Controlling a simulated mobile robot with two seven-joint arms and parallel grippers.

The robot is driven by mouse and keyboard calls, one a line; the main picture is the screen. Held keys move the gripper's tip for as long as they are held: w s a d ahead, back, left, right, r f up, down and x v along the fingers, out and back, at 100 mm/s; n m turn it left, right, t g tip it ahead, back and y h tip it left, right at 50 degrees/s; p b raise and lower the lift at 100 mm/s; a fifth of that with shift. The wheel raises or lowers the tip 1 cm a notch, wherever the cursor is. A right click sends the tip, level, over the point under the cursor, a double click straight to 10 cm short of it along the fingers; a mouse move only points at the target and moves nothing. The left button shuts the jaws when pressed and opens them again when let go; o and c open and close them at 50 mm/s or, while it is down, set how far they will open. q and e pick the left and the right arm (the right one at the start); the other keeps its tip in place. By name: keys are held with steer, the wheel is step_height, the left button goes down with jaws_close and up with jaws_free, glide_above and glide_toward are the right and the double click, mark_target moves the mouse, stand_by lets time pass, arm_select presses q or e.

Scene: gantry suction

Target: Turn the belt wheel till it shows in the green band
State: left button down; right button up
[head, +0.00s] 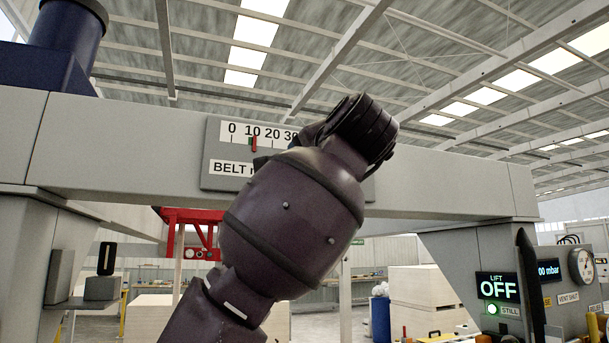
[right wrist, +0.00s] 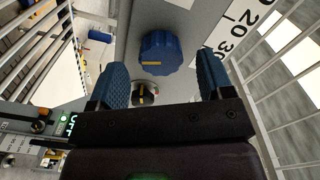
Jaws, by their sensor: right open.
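The belt wheel is a blue ribbed knob (right wrist: 160,54) with a yellow mark, on a grey beam in the right wrist view. My right gripper (right wrist: 162,68) is open, its blue fingers on either side of the wheel with gaps showing. I cannot tell how far the fingertips are from it in depth. In the head view my arm hides the wheel and the gripper. The belt scale (head: 225,140) shows there, with a red pointer (head: 254,144) a little past 10. My left gripper is not in view.
A black knob with orange marks (right wrist: 146,94) sits below the wheel in the right wrist view. The grey beam (head: 110,150) spans the head view. At right are a lift display reading OFF (head: 498,286) and a round gauge (head: 581,265).

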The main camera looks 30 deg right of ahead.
arm_select(q)
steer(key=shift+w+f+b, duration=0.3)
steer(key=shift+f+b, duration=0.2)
steer(key=shift+b, duration=0.2)
arm_select(e)
steer(key=v, duration=0.8)
arm_select(q)
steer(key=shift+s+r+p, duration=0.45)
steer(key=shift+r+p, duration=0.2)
steer(key=shift+p, duration=0.55)
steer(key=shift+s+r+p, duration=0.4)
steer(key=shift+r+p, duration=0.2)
steer(key=shift+p, duration=0.55)
arm_select(e)
steer(key=shift+w+d+r+n, duration=0.1)
steer(key=shift+w+d+n, duration=0.55)
steer(key=shift+w, duration=1.1)
steer(key=shift+w+d+n, duration=0.4)
steer(key=shift+w+n, duration=0.4)
steer(key=shift+w, duration=0.95)
steer(key=shift+w+d+r+n, duration=0.1)
steer(key=shift+w+d+n, duration=0.55)
steer(key=shift+w, duration=1.1)
steer(key=shift+a, duration=0.15)
